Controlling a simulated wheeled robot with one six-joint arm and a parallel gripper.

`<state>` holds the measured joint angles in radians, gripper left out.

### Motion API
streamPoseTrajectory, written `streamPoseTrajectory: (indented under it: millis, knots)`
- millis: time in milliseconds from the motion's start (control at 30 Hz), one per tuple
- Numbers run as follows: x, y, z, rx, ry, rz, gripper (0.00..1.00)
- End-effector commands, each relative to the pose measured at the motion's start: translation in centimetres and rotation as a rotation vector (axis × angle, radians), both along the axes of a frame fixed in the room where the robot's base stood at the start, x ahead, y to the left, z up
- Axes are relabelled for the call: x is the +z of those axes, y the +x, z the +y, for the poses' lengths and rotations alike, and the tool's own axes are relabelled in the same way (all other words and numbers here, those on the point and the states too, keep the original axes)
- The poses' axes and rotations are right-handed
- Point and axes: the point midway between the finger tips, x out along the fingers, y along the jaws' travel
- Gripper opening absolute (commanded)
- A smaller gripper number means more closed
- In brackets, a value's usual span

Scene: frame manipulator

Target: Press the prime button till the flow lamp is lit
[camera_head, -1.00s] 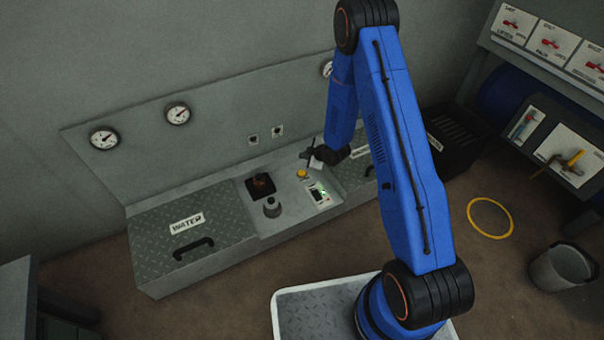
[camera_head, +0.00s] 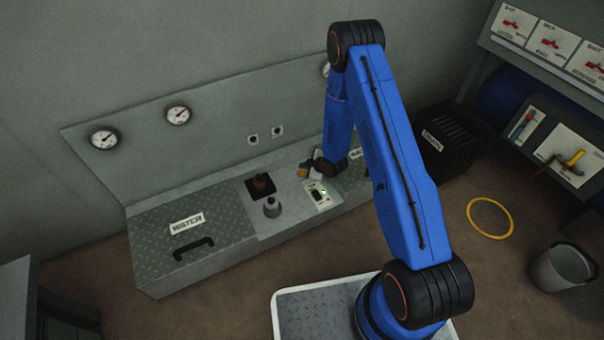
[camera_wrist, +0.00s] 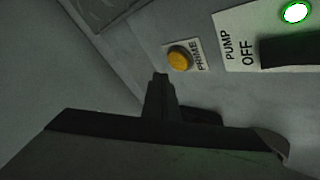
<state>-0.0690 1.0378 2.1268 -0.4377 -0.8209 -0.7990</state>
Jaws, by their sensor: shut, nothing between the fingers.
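The prime button (camera_wrist: 179,58) is a yellow round button on a white plate marked PRIME; in the head view it shows as a small yellow spot (camera_head: 302,173) on the console top. My gripper (camera_wrist: 160,80) is shut and empty. In the wrist view its dark tip is just below and left of the button, with a small gap in the picture; I cannot tell the depth between them. In the head view my gripper (camera_head: 311,164) hangs close over the button. A green lamp (camera_wrist: 295,12) is lit on the pump plate. I cannot identify the flow lamp.
The pump plate (camera_wrist: 228,45) with its black switch (camera_wrist: 290,52) lies right of the button. A grey knob (camera_head: 272,208) and a dark recess (camera_head: 260,187) are left of it. The upright gauge panel (camera_head: 215,128) stands behind.

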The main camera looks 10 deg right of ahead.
Motion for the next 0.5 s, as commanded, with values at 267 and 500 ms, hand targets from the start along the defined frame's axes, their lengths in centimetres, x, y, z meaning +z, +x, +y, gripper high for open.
streamPoseTrajectory:
  millis: [267, 500]
  knots:
    - [-1.5, 0.0, 0.0, -0.001, 0.000, 0.001, 0.00]
    - [-1.6, 0.0, 0.0, -0.001, 0.001, 0.000, 0.00]
